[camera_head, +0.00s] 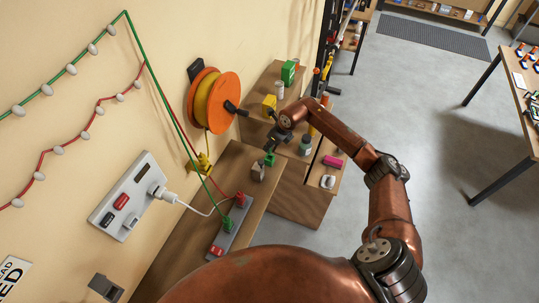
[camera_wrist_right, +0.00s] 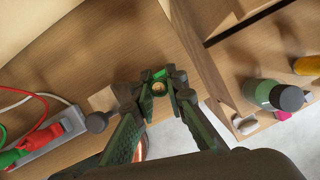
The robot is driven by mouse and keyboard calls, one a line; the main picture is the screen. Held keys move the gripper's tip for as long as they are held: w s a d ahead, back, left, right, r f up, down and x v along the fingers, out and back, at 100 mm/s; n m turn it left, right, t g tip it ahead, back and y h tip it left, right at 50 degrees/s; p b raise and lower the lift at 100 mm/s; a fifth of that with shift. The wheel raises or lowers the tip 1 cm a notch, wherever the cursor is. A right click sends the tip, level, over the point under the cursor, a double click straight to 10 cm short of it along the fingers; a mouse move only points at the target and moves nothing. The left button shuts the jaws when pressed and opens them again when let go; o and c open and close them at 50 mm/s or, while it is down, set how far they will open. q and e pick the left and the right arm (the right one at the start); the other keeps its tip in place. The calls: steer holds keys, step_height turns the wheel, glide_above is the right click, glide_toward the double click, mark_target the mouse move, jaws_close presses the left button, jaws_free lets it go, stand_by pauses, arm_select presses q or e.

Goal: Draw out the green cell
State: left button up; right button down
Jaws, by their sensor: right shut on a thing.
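The green cell (camera_head: 269,159) is held at the end of my right arm, above the wooden bench top by the wall. My right gripper (camera_head: 271,146) is shut on it. In the right wrist view the cell (camera_wrist_right: 160,76) sits between the two fingertips (camera_wrist_right: 160,88), with a round tan end facing the camera. The fingers hide its sides. A small beige-grey block (camera_head: 258,172) stands on the bench just beside the cell; it also shows left of the fingers in the wrist view (camera_wrist_right: 103,99). I cannot tell whether the cell touches it. My left gripper is out of view.
A power strip (camera_head: 230,231) with red and green plugs lies on the bench nearer me. An orange cable reel (camera_head: 222,103) hangs on the wall. A lower shelf to the right holds a green-grey bottle (camera_head: 305,146) and a pink item (camera_head: 333,161). Open floor lies further right.

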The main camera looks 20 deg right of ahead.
steer(key=shift+r+p, duration=0.6)
steer(key=shift+r, duration=0.8)
